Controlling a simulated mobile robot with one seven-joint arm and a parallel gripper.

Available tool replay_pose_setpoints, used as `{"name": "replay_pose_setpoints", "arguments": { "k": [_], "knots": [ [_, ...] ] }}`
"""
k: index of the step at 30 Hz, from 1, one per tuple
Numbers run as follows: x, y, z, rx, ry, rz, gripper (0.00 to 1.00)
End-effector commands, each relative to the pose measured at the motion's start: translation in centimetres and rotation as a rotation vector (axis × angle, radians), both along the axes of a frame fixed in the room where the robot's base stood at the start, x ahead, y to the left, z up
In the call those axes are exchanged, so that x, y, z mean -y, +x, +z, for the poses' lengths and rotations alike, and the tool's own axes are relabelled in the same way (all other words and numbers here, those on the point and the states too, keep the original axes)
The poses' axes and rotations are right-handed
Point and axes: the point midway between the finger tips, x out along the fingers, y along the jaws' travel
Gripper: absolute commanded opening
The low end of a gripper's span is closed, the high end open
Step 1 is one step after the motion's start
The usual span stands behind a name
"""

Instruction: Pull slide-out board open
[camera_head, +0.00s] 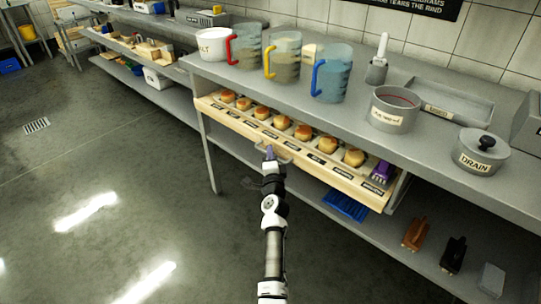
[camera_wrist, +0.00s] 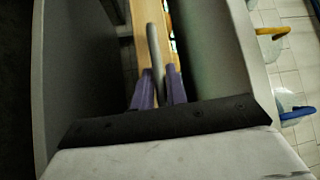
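The slide-out board (camera_head: 226,117) is a long pale wooden board under the grey counter. It sticks out from beneath the counter, with a row of small orange-topped cheese wheels (camera_head: 303,132) and dark labels along it. A grey handle (camera_head: 287,157) sits at the middle of its front edge. My gripper (camera_head: 269,151) is at this handle. In the wrist view, the purple fingers of my gripper (camera_wrist: 160,88) lie on both sides of the grey handle bar (camera_wrist: 154,45), close against it, and appear shut on it. The board's wood shows behind the bar.
The counter (camera_head: 350,110) above holds several jugs, a pot marked DRAIN (camera_head: 481,153) and a white tub (camera_head: 213,44). A purple object (camera_head: 382,172) lies at the board's right end. Brushes (camera_head: 415,234) stand on the lower shelf. The floor (camera_head: 110,170) left of my arm is clear.

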Motion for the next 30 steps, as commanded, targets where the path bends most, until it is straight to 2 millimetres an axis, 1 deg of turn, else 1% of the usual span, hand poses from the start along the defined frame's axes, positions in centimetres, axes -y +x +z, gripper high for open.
{"name": "replay_pose_setpoints", "arguments": {
  "k": [1,3,13,17,20,23,30],
  "knots": [
    [0.0,0.0,0.0,0.0,0.0,0.0,0.08],
    [0.0,0.0,0.0,0.0,0.0,0.0,0.0],
    [-0.1,-0.1,0.0,0.0,0.0,0.0,0.0],
    [-0.6,-0.6,0.2,0.0,0.0,0.001,0.0],
    [-1.4,-1.5,0.3,-0.003,0.0,0.004,0.0],
    [-2.7,-2.8,0.4,-0.004,-0.001,0.005,0.0],
    [-6.8,-7.3,0.6,-0.006,-0.001,0.006,0.0]
  ]
}}
